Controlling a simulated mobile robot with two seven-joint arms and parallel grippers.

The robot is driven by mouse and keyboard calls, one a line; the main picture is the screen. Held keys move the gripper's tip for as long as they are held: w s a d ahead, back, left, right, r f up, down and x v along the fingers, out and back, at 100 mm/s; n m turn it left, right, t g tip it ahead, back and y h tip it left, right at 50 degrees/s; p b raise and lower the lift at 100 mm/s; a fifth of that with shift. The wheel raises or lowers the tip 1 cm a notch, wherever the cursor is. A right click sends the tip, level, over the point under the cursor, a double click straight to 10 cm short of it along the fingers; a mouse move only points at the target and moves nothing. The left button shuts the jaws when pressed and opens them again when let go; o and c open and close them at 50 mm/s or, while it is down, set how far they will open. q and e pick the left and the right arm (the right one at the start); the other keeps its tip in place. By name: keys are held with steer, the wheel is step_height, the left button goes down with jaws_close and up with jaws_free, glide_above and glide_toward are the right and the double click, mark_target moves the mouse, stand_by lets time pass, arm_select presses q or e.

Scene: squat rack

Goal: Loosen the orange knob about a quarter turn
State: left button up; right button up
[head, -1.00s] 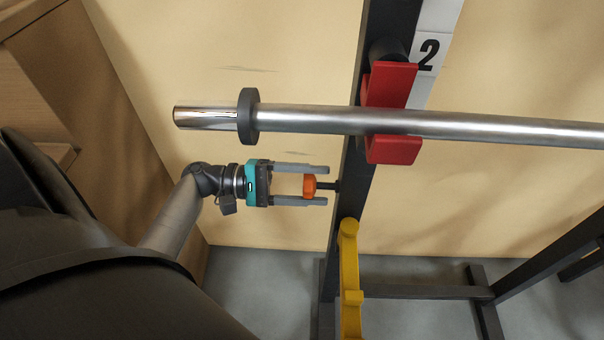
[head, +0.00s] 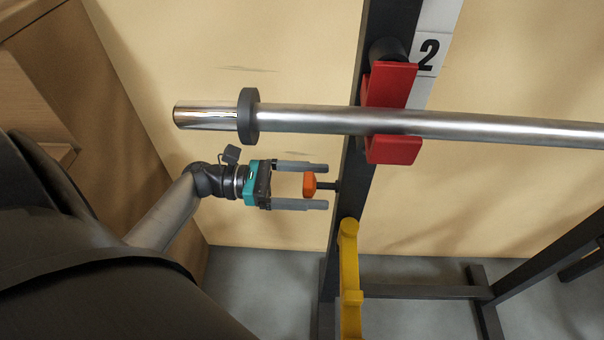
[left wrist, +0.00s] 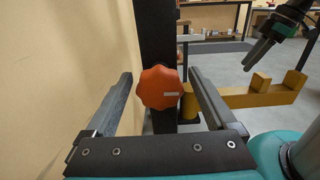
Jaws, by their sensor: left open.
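The orange knob (head: 309,186) sits on a short dark stem at the left side of the dark rack upright. In the left wrist view the knob (left wrist: 160,88) is lobed with a pale mark on its face. My left gripper (head: 327,185) is open, one finger above and one below the knob in the head view, with visible gaps to it. In the left wrist view its fingers stand either side of the knob. My right gripper (left wrist: 258,54) shows far off at the upper right of the left wrist view; its jaw opening is unclear.
A steel bar (head: 310,118) runs just above my left gripper and rests in a red holder (head: 391,150). A yellow bracket (head: 349,275) is on the upright just below. A pale wall lies behind; grey floor is below.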

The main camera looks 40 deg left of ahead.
arm_select(q)
steer(key=shift+o, duration=0.8)
steer(key=shift+a, duration=0.15)
steer(key=v, duration=0.6)
steer(key=shift+s+a+p, duration=0.25)
steer(key=shift+s+p, duration=0.05)
steer(key=shift+p, duration=0.1)
